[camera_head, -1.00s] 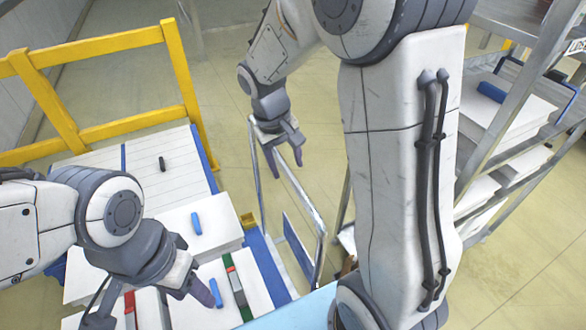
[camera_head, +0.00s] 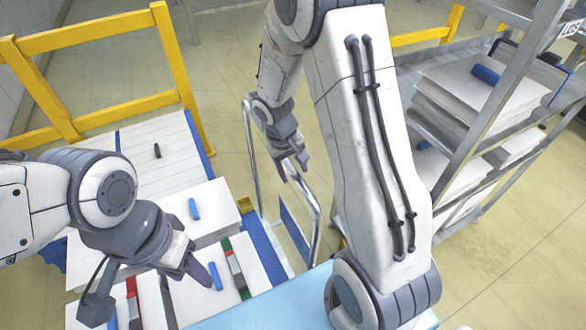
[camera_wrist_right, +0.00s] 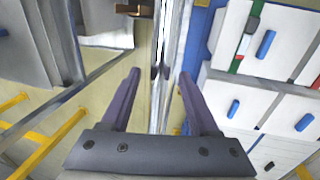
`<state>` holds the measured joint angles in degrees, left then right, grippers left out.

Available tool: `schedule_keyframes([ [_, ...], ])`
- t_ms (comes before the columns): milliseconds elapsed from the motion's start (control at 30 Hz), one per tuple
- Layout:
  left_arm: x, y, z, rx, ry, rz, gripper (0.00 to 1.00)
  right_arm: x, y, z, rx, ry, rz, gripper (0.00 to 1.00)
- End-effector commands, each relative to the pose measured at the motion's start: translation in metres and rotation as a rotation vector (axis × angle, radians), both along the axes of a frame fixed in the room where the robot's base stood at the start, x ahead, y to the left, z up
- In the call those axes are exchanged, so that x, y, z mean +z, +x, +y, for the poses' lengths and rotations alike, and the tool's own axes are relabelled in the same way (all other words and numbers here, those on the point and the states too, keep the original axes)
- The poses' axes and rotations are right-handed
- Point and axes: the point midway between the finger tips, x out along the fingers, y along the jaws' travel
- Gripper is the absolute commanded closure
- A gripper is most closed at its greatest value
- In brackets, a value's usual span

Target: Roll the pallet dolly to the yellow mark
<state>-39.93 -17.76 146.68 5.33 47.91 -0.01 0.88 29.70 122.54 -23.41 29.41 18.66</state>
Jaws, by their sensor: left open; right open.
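A silver tubular handle (camera_head: 248,150) stands upright in the middle of the head view, with a blue panel (camera_head: 295,228) in its frame; it appears to belong to the pallet dolly. My right gripper (camera_head: 293,172) is open at this handle. In the right wrist view, the handle's bars (camera_wrist_right: 164,50) run between the spread fingers of the right gripper (camera_wrist_right: 160,76); I cannot tell whether they touch. My left gripper (camera_head: 152,292) is open above white boxes (camera_head: 205,210) at the lower left. I cannot make out a yellow floor mark.
A yellow railing (camera_head: 90,38) stands at the far left behind the boxes. A metal rack (camera_head: 475,125) with white stacks and blue items stands at the right. Pale tiled floor (camera_head: 225,75) is open beyond the handle. A light blue surface (camera_head: 275,303) is at the bottom edge.

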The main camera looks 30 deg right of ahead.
Motion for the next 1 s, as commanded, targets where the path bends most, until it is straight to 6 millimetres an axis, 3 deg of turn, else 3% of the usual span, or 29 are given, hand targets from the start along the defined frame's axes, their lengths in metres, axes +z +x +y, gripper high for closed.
schedule_keyframes([
  [133,0.0000,0.0000,0.0000,0.000,0.000,0.000,0.50,0.0001,-0.0001,-0.0001,0.000,0.000,0.000,0.43],
  [233,0.0000,0.0000,0.0000,0.000,0.000,0.000,0.50,0.0002,-0.0001,0.0000,0.000,0.000,0.000,0.81],
  [300,0.0000,0.0000,0.0000,0.000,0.000,0.000,0.50,0.0002,-0.0001,0.0000,0.000,0.000,0.000,1.00],
  [1000,0.0001,0.0000,0.0000,0.000,0.000,0.000,0.50,0.0007,0.0000,0.0002,0.000,0.000,0.000,1.00],
])
